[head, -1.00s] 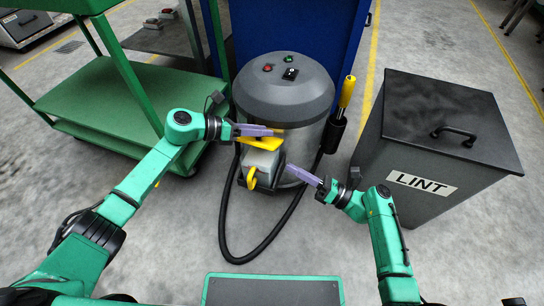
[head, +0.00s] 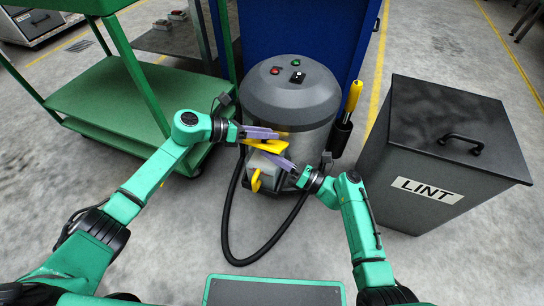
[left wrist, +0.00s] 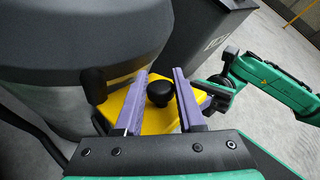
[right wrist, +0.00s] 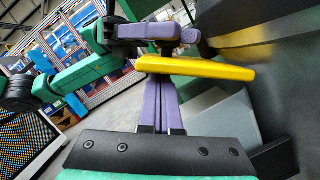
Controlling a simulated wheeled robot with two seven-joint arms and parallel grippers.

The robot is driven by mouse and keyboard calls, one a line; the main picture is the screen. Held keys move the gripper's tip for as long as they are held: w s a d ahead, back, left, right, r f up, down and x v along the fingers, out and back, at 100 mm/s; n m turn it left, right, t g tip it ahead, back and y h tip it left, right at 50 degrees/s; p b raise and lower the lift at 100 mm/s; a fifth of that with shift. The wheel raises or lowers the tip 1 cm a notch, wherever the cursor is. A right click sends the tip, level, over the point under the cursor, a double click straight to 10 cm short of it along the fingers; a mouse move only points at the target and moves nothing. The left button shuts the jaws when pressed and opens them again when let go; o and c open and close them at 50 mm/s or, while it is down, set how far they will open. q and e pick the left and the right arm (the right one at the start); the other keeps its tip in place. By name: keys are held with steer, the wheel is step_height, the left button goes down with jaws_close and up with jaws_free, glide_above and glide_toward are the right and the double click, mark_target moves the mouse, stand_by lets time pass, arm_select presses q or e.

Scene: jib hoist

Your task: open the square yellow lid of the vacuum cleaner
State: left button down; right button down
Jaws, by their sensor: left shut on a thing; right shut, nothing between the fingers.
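The square yellow lid (head: 268,145) sits on the front of the grey vacuum cleaner (head: 292,92). It is tilted up, with a gap over the grey box (head: 268,163) below it. My left gripper (head: 277,134) is shut on the lid's black knob (left wrist: 159,93), seen between its fingers in the left wrist view. My right gripper (head: 277,160) is shut and empty. In the right wrist view its fingertips (right wrist: 165,82) are just under the yellow lid's edge (right wrist: 195,68); I cannot tell whether they touch it.
A yellow latch (head: 256,180) hangs on the front of the box. A black hose (head: 226,225) loops on the floor. A grey LINT bin (head: 440,150) stands right, a green cart (head: 115,100) left. A yellow-handled tool (head: 353,95) stands beside the vacuum.

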steer(key=shift+w+d+r, duration=0.1)
steer(key=shift+w+r, duration=0.2)
steer(key=shift+r, duration=0.25)
arm_select(q)
steer(key=c, duration=0.5)
jaws_free()
